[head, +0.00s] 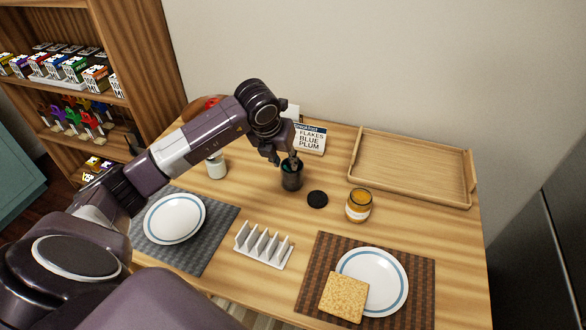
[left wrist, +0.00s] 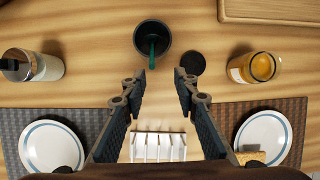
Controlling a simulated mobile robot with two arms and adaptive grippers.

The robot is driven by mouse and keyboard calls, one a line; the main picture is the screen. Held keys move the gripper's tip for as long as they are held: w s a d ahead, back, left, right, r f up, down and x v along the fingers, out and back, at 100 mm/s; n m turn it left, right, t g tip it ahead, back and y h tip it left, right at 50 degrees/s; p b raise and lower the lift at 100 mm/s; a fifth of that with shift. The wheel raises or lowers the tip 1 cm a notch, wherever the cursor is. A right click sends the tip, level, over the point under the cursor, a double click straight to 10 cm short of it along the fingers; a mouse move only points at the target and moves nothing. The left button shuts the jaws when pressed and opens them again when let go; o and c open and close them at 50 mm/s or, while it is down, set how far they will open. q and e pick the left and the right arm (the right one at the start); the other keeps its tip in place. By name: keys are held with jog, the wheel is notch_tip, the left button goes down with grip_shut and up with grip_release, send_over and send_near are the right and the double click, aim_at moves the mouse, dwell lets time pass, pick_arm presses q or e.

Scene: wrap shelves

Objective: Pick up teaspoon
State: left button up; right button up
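A teal-green handle (left wrist: 152,47), which looks like the teaspoon's, stands in a dark round cup (head: 291,180). The cup's inside also shows in the left wrist view (left wrist: 165,38); the lower end of the handle is hidden in it. My left gripper (head: 286,160) is just above the cup in the head view. In the left wrist view, the gripper (left wrist: 160,74) is open with nothing between its fingers, and the handle lies beyond the fingertips. My right gripper is not in view.
A black lid (head: 317,199) and an amber jar (head: 359,206) stand right of the cup. A white rack (head: 263,246) is in front, between two plates on mats. A wooden tray (head: 372,134) lies at the back right. A white-bodied bottle (head: 217,168) stands left.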

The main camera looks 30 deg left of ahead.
aim_at(286, 170)
pick_arm(q)
jog(key=shift+a+f, duration=0.15)
jog(key=shift+a, duration=0.3)
jog(key=shift+p+x, duration=0.35)
jog(key=shift+x, duration=0.5)
jog(key=p+x, duration=0.1)
jog(key=x, duration=0.3)
jog(key=shift+w+a+f+p, duration=0.25)
jog(key=shift+w+f+p, duration=0.05)
jog(key=shift+w+p, duration=0.1)
jog(key=shift+w+f, duration=0.15)
jog(key=shift+f, duration=0.15)
grip_shut()
